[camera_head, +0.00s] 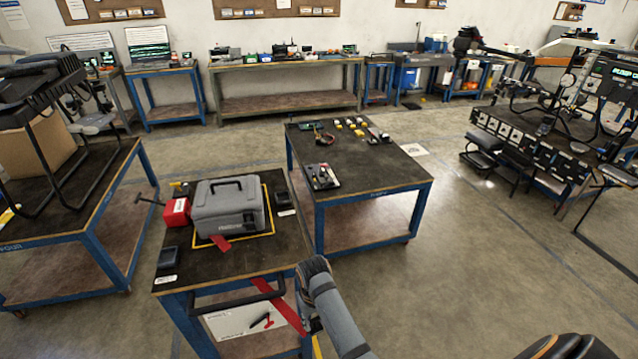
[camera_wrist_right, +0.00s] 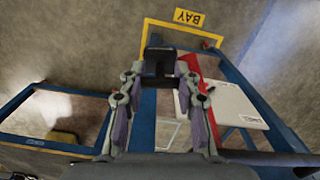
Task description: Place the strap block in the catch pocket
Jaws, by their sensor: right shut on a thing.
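My right gripper (camera_wrist_right: 160,80) is shut on a small dark block, the strap block (camera_wrist_right: 158,62), between its fingertips in the wrist view. In the head view the right arm bends down at the front right of the toolbox cart, and the gripper is mostly hidden. I cannot clearly make out the catch pocket. My left gripper is not in view.
A grey toolbox (camera_head: 229,207) and a red box (camera_head: 177,212) stand on the cart (camera_head: 180,290). A white panel (camera_head: 235,322) is at its front. A second cart (camera_head: 375,178) holds small parts. A yellow frame with a BAY sign (camera_wrist_right: 190,17) lies beyond the fingers.

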